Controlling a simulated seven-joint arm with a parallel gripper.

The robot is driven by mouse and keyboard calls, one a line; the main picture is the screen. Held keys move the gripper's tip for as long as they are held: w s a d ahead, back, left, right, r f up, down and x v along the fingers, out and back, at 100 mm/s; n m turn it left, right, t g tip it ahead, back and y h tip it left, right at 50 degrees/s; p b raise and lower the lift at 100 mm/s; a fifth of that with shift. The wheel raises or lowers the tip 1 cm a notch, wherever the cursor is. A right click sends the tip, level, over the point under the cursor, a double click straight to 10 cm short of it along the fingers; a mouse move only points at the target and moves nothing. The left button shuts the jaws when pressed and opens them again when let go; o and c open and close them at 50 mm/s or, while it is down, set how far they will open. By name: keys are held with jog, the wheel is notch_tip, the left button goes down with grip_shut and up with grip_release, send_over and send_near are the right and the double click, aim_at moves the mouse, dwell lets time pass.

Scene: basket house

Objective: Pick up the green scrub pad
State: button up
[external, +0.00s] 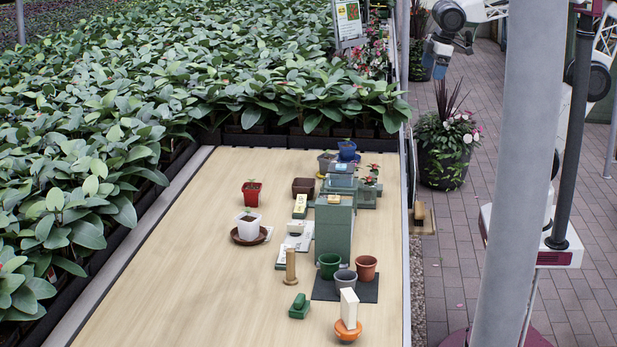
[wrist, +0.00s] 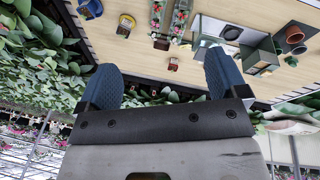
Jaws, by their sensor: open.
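A small green block-like item (external: 299,307), which looks like the green scrub pad, lies on the pale wooden table (external: 170,290) near its front middle. A darker green piece sits on top of it. I cannot pick it out in the wrist view. My gripper (external: 438,62) is high at the upper right in the external view, beyond the table's right edge and far from the green item. In the wrist view my gripper (wrist: 162,75) shows two blue fingers spread wide apart with nothing between them.
A tall grey-green box (external: 334,232) rises behind. Leafy plants border the left and back. The table's left half is mostly clear.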

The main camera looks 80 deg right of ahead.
jog(key=w+a+r+n+t+h, duration=0.1)
jog(key=w+a+r+n, duration=0.1)
jog(key=w+a+n, duration=0.45)
jog(key=w+a+r+n+h, duration=0.1)
jog(key=w+a, duration=0.2)
jog(key=w, duration=0.6)
jog(key=w+a+n+t+h, duration=0.1)
jog(key=w+a+n+t, duration=0.1)
jog(key=w+a+n, duration=0.5)
jog(key=w+a+n+t+h, duration=0.1)
jog(key=w+a, duration=0.4)
jog(key=a, duration=0.5)
jog(key=n+t+y, duration=0.3)
jog(key=n+t, duration=0.4)
jog(key=n, duration=0.8)
send_over(306, 307)
notch_tip(306, 307, down, 38)
jog(key=shift+d+f, duration=0.1)
jog(key=shift+f, duration=0.35)
jog(key=shift+f, duration=1.75)
